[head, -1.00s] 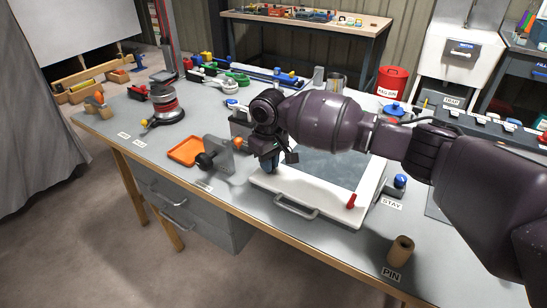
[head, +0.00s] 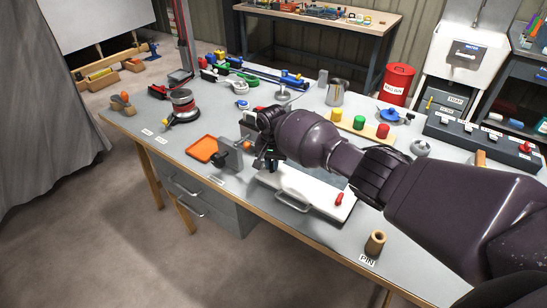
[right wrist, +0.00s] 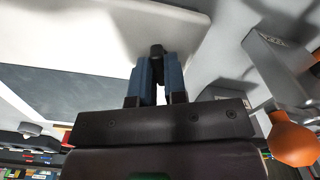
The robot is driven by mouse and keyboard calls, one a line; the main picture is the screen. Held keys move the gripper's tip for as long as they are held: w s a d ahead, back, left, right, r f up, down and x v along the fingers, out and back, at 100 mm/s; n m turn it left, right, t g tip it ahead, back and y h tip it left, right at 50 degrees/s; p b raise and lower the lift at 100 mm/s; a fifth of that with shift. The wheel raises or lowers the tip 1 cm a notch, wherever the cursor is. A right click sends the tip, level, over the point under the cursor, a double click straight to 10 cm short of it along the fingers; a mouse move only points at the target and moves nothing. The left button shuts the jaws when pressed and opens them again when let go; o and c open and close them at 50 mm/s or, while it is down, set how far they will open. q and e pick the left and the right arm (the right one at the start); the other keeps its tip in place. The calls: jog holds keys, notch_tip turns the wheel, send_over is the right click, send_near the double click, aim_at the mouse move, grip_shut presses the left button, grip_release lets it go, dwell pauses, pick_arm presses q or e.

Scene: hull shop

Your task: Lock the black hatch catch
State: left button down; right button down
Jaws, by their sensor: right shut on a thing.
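The hatch is a white-framed panel (head: 318,207) with a grey pane, lying at the front of the bench. It has a metal handle (head: 292,203) on its front edge and a red catch (head: 339,199) at its front right corner. My right gripper (head: 268,164) is over the hatch's front left corner. In the right wrist view, its blue fingers (right wrist: 159,75) are shut on the black catch (right wrist: 157,51), whose top shows between the tips. In the head view the gripper hides the black catch. My left gripper is not in view.
A grey bracket (head: 231,159) with an orange knob (head: 247,146) stands close left of my right gripper; the knob also shows in the right wrist view (right wrist: 293,142). An orange tray (head: 202,148) lies farther left. A tan pin (head: 375,242) stands at the front right.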

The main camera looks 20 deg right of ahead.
jog(key=m+p, duration=0.2)
jog(key=m, duration=0.1)
jog(key=shift+s, duration=0.15)
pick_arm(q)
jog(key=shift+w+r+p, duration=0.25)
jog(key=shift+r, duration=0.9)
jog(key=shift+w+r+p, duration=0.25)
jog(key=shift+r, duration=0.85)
pick_arm(e)
jog(key=shift+f+m, duration=0.1)
jog(key=shift+m, duration=0.7)
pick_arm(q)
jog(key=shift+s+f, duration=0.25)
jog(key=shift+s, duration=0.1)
pick_arm(e)
jog(key=c, duration=1.3)
grip_release()
jog(key=shift+o, duration=0.7)
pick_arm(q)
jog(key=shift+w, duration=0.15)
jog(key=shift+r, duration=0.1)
